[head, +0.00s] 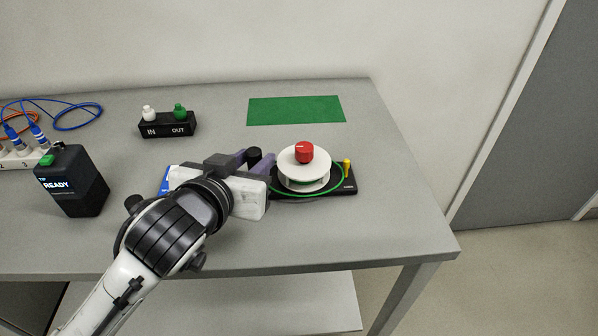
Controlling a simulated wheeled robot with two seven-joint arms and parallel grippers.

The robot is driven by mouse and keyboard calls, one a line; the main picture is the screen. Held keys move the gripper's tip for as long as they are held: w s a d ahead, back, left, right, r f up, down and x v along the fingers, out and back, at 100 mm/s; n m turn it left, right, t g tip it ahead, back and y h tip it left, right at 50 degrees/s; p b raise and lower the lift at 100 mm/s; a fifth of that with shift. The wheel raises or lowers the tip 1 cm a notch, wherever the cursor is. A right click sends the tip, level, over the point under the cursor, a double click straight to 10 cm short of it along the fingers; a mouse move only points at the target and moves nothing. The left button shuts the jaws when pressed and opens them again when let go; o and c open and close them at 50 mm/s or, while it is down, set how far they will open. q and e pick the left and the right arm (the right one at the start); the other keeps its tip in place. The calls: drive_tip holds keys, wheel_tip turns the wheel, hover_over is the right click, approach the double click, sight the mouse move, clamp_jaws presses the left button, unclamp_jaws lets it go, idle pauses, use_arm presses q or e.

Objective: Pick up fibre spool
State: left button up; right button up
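The fibre spool (303,178) is a white reel with a red knob (304,152) on top and green fibre wound around it. It sits upright on a black base (342,184) right of the bench's middle. A loop of green fibre runs around its front to a yellow-tipped post (346,168). My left gripper (255,162) is just left of the spool, with its two greyish-purple fingers apart. A black round piece shows between or behind the fingers; I cannot tell which. The gripper body hides the left part of the base. My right gripper is out of view.
A black IN/OUT block (167,125) with white and green caps stands behind left. A green mat (296,110) lies at the back. A black READY box (73,181) and blue cables (78,115) are at left. The bench (400,220) is clear at right.

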use_arm(q)
drive_tip(key=shift+w+d+f, duration=0.15)
drive_tip(key=shift+w+f, duration=0.1)
drive_tip(key=shift+w, duration=0.4)
clamp_jaws()
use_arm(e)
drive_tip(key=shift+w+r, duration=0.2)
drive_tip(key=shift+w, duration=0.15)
use_arm(q)
drive_tip(key=shift+r, duration=0.1)
wheel_tip(320, 180, up, 10)
drive_tip(key=shift+f+p, duration=0.1)
drive_tip(key=shift+p, duration=0.7)
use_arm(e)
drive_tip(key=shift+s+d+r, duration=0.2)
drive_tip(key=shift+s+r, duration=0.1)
use_arm(q)
drive_tip(key=shift+f, duration=0.1)
